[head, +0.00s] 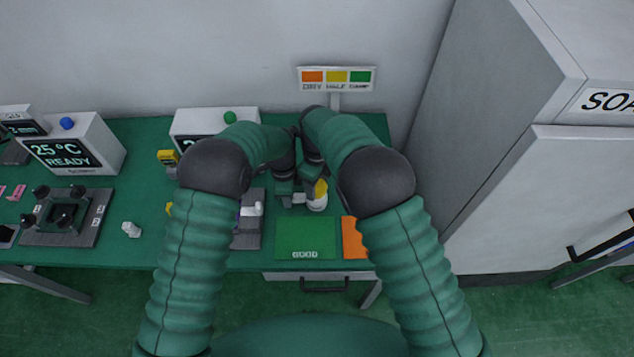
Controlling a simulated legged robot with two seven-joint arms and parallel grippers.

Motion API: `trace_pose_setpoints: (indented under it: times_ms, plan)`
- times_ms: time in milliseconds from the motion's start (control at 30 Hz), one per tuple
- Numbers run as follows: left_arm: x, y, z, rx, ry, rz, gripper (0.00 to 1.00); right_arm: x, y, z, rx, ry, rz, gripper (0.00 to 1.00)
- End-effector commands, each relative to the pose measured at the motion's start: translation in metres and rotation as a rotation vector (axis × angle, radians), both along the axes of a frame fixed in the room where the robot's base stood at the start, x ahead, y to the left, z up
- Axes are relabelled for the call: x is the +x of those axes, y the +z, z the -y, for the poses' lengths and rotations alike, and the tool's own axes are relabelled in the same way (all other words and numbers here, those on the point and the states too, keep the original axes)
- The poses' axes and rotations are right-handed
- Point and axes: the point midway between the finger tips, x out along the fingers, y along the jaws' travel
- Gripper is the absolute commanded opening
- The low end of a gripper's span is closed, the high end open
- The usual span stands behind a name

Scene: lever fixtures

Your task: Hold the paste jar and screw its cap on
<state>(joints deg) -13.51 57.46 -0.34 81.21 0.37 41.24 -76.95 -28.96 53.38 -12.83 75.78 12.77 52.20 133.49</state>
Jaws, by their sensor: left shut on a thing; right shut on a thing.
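The paste jar (317,204) is a small white container standing at the back of the green mat on the bench. A yellow part, seemingly its cap (321,188), shows on top of it. My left gripper (293,196) is shut at the jar's left side. My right gripper (311,180) is shut from above at the yellow cap. The fingers and wrists hide much of the jar and the cap, so I cannot tell how the cap sits on the rim.
A green mat marked GOOD (306,238) and an orange mat (353,238) lie in front. A sign with orange, yellow and green patches (337,78) stands behind. A display box (75,150) and a clamp fixture (66,217) are at left. A grey cabinet (540,200) bounds the right.

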Motion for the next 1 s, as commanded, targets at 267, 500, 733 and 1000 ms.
trace_pose_setpoints:
  times_ms: [267, 500, 733, 1000]
  plan:
    - [-0.0002, -0.0005, -0.0007, 0.001, 0.000, -0.001, 0.00, -0.0001, -0.0002, 0.0002, 0.000, 0.000, 0.000, 0.16]
    - [-0.0002, -0.0005, -0.0006, 0.001, 0.000, -0.001, 0.00, -0.0001, -0.0002, 0.0003, 0.000, 0.000, 0.000, 0.16]
    - [-0.0002, -0.0005, -0.0006, 0.001, 0.000, 0.000, 0.00, -0.0001, -0.0025, 0.0003, -0.001, 0.000, -0.001, 0.16]
    - [-0.0002, -0.0004, -0.0005, 0.001, 0.000, 0.000, 0.00, 0.0000, -0.0091, 0.0003, -0.001, 0.000, -0.001, 0.16]
